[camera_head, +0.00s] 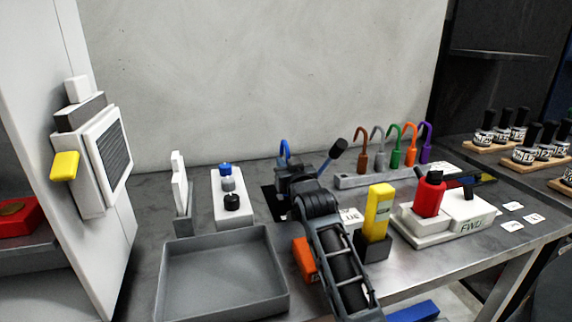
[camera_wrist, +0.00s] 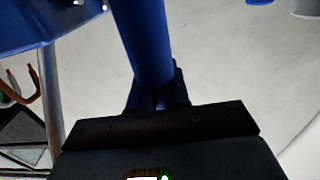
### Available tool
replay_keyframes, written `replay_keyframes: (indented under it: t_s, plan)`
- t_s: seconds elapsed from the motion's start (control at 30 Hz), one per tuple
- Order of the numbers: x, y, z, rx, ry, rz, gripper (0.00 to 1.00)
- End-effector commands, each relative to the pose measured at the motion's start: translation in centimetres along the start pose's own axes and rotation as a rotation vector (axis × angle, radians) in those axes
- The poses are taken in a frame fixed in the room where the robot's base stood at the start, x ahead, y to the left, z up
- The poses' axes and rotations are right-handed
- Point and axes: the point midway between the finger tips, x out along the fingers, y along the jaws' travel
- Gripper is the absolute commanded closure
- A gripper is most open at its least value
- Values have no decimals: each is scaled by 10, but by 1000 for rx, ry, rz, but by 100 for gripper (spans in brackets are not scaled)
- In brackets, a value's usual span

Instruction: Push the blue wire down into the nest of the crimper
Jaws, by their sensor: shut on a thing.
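The blue wire (camera_head: 284,150) shows as a hooked blue loop just behind my gripper (camera_head: 294,178) in the head view. In the wrist view a thick blue cylinder (camera_wrist: 148,45), apparently the wire's body, stands between the fingers of my gripper (camera_wrist: 158,92). The gripper is shut on it. A lever with a blue shaft and black knob (camera_head: 338,146) rises just right of the gripper; it seems to belong to the crimper. The crimper's body and nest are mostly hidden behind my arm. I cannot tell how deep the wire sits.
A grey rack (camera_head: 385,180) with several coloured hooked wires stands right of my arm. A yellow block (camera_head: 379,210) in a dark holder and a white unit with a red part (camera_head: 430,195) are nearer right. An empty grey tray (camera_head: 170,280) lies front left.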

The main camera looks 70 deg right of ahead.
Motion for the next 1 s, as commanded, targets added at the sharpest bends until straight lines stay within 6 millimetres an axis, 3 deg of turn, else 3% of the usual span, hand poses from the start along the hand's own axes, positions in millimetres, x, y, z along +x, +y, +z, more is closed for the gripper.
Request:
replay_keyframes:
  t_s: [0.37,0.4,0.67,1.0]
  plan:
    - [0,0,9,0,0,0,100]
    - [0,0,8,0,0,0,80]
    - [0,0,8,0,0,0,55]
    - [0,0,3,0,0,0,54]
